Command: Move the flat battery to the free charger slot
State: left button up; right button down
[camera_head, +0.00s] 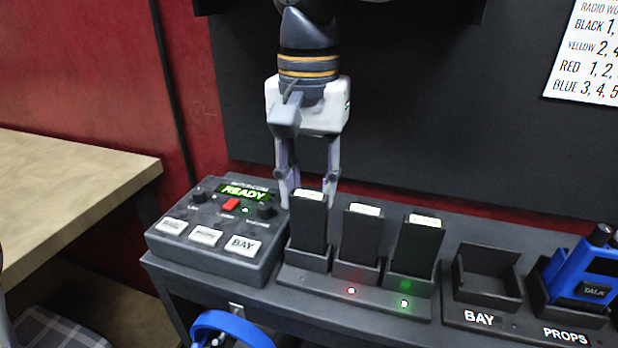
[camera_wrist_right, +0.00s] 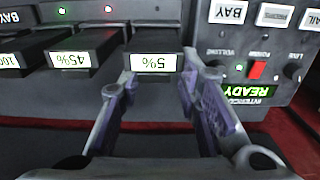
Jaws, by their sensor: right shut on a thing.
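I see no lit light at the leftmost slot. My left gripper is not in view.
A control box (camera_head: 215,250) with a READY display stands close left of the charger. Right of it are an empty BAY holder (camera_head: 487,283) and a PROPS holder with a blue radio (camera_head: 580,275). A dark wall panel (camera_head: 430,120) rises behind.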

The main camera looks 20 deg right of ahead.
jog(key=shift+f, duration=0.2)
jog(key=c, duration=1.1)
grip_release()
